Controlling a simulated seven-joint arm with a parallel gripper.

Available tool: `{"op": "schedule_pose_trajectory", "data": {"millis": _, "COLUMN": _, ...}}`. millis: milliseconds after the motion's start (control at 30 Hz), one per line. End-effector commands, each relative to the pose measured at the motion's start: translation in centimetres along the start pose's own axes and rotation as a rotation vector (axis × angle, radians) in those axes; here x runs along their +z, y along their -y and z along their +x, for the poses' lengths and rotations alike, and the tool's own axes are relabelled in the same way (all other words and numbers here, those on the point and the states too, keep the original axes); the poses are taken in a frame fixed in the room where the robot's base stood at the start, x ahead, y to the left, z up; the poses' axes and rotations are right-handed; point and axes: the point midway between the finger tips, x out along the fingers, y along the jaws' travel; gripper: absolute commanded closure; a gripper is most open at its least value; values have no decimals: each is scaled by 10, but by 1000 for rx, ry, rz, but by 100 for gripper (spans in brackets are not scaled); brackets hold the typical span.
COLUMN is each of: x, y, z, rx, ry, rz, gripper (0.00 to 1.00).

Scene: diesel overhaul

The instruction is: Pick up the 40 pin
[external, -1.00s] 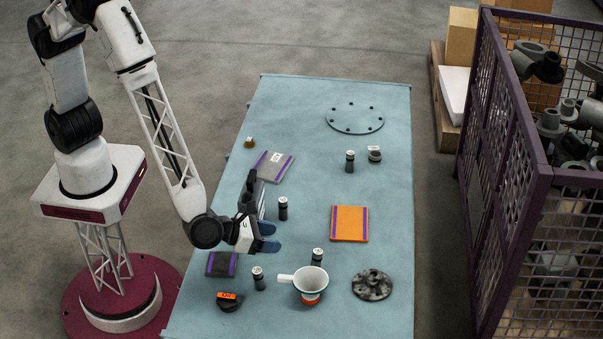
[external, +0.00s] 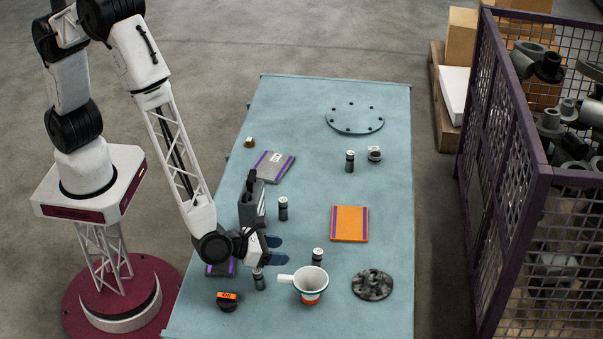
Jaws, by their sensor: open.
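Several dark pins with pale labelled tops stand upright on the blue table. One pin (external: 283,209) is just behind my gripper, one (external: 350,162) is farther back, one (external: 317,258) is behind the funnel, and one (external: 259,280) is at the front left. Their labels are too small to read, so I cannot tell which is the 40 pin.
A white funnel (external: 311,277) and a mottled flange (external: 373,284) are at the front right. An orange pad (external: 349,224), a grey pad (external: 274,167) and a black knob-like part (external: 228,301) lie around. A mesh crate (external: 508,180) stands right of the blue table (external: 385,100).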

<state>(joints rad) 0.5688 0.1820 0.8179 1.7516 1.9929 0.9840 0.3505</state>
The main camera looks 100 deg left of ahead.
Motion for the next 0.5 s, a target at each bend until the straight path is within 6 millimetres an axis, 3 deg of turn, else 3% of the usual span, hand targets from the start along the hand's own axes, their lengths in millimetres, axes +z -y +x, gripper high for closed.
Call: {"op": "schedule_pose_trajectory", "data": {"millis": 500, "x": 0, "y": 0, "z": 54, "rx": 1, "ry": 0, "rz": -1, "gripper": 41}}
